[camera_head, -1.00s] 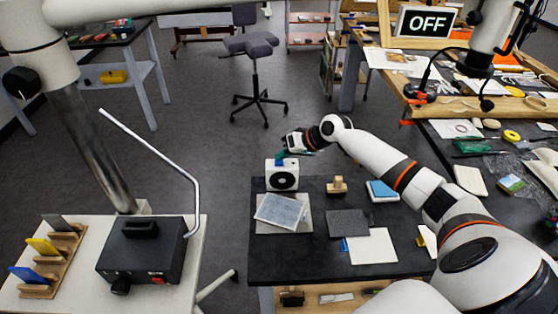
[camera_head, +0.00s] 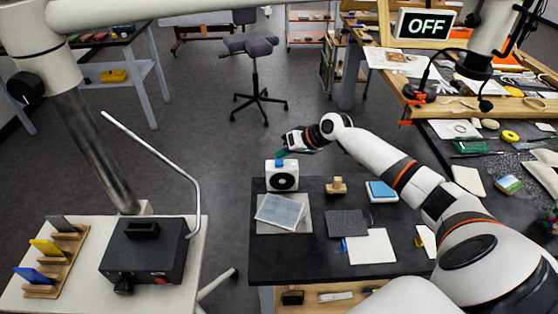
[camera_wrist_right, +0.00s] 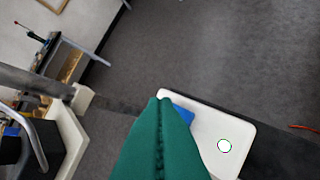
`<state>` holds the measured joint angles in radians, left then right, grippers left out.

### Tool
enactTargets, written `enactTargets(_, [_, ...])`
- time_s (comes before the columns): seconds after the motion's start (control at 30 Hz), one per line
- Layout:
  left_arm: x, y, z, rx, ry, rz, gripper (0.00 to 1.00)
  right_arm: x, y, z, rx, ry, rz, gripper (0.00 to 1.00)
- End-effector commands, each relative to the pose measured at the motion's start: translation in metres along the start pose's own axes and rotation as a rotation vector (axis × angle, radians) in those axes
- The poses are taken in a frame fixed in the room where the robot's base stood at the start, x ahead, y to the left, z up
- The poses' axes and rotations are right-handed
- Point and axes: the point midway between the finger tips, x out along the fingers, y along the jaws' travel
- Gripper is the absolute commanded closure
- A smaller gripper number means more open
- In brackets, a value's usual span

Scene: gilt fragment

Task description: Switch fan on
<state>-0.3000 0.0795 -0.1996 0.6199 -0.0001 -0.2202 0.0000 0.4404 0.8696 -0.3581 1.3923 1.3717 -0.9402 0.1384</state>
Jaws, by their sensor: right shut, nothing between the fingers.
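The fan (camera_head: 282,182), a small white box with a round black grille, stands upright at the back left of the black-topped table. A blue button (camera_head: 280,163) is on its top. The sign at the upper right (camera_head: 426,24) reads OFF. My right gripper (camera_head: 285,153) is shut and empty, its green fingers just above the fan's top. In the right wrist view the shut green fingers (camera_wrist_right: 165,101) partly cover the blue button (camera_wrist_right: 183,115) on the white fan top (camera_wrist_right: 215,120); contact cannot be told. My left gripper is not in view.
Near the fan lie a clear-lidded tray (camera_head: 281,211), a wooden stamp-like block (camera_head: 336,186), a blue-topped box (camera_head: 381,191), a dark grey pad (camera_head: 347,223) and a white sheet (camera_head: 370,246). A cart with a black device (camera_head: 144,250) stands left.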

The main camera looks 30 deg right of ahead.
Motion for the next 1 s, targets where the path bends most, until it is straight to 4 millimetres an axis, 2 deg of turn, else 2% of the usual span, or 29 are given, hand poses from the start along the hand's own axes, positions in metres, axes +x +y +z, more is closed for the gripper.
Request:
enactTargets(0.2, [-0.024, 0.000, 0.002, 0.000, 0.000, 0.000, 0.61, -0.018, 0.013, 0.013, 0.000, 0.000, 0.001, 1.00])
enactTargets(0.53, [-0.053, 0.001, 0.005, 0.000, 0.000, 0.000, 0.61, -0.040, 0.029, 0.029, -0.001, 0.000, 0.000, 1.00])
enactTargets(1.0, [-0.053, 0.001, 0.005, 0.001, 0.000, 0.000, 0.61, -0.040, 0.029, 0.029, 0.000, 0.000, 0.000, 1.00])
